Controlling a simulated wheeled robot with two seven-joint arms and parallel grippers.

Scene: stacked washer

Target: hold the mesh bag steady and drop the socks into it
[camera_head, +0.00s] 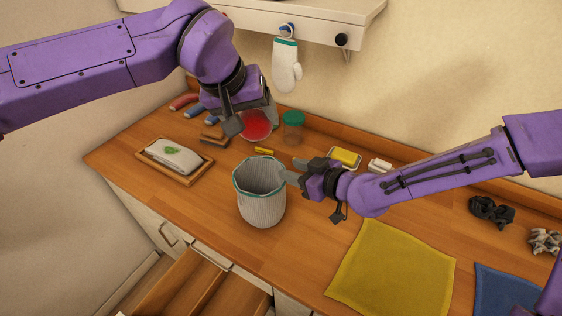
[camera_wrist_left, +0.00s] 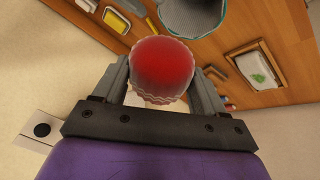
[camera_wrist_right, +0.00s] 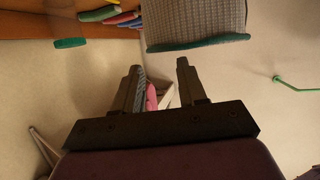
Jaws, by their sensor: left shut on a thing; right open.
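The mesh bag (camera_head: 262,208), pale grey and ribbed with a teal rim, stands upright and open on the wooden counter. Part of it shows in the left wrist view (camera_wrist_left: 190,15) and the right wrist view (camera_wrist_right: 195,15). My left gripper (camera_head: 252,110) is shut on a red round thing (camera_head: 256,124) with a pale frilled edge, behind and above the bag; it fills the jaws in the left wrist view (camera_wrist_left: 160,68). My right gripper (camera_head: 285,172) is open at the bag's right rim; no bag wall shows between its fingers. I cannot tell which things are socks.
A dark bundle (camera_head: 491,210) and a grey bundle (camera_head: 545,241) lie at the right. A yellow cloth (camera_head: 392,270) lies front right. A framed tray (camera_head: 174,160) is left of the bag. A green-lidded jar (camera_head: 293,128) stands behind. An open drawer (camera_head: 205,285) juts out in front.

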